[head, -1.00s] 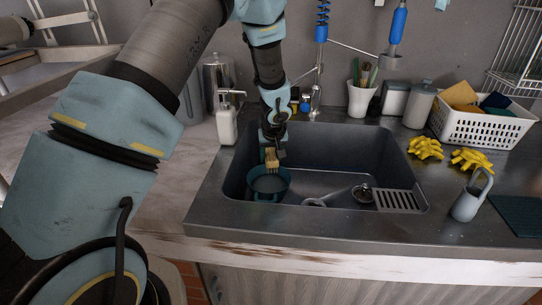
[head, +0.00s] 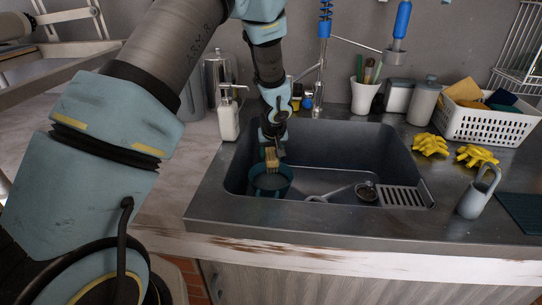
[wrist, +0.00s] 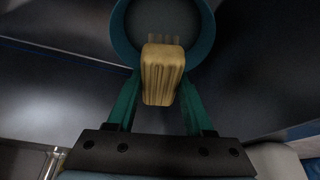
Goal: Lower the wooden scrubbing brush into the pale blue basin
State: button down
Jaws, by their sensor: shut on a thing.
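My gripper (head: 272,148) is shut on the wooden scrubbing brush (head: 272,158), inside the sink. In the wrist view the brush (wrist: 161,75) is a pale wooden block between the two green fingers, with its bristles at the far end. The basin (head: 287,182) is a round tub on the sink floor at the left; it looks dark teal-blue here rather than pale. In the head view the brush's lower end overlaps the basin's back rim. In the wrist view the bristle end overlaps the opening of the basin (wrist: 124,46). I cannot tell whether they touch.
The steel sink (head: 330,150) walls surround my gripper. A ladle-like tool (head: 340,192) and a drain rack (head: 402,197) lie to the basin's right. A soap dispenser (head: 228,122) stands left of the sink. Yellow gloves (head: 430,145) and a white basket (head: 487,126) are at right.

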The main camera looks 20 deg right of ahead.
aim_at(271, 171)
jog(key=shift+f+b, duration=3.2)
jog(key=shift+f, duration=0.15)
jog(key=shift+f+b, duration=2.35)
jog(key=shift+f, duration=0.15)
jog(key=shift+c, duration=1)
grip_release()
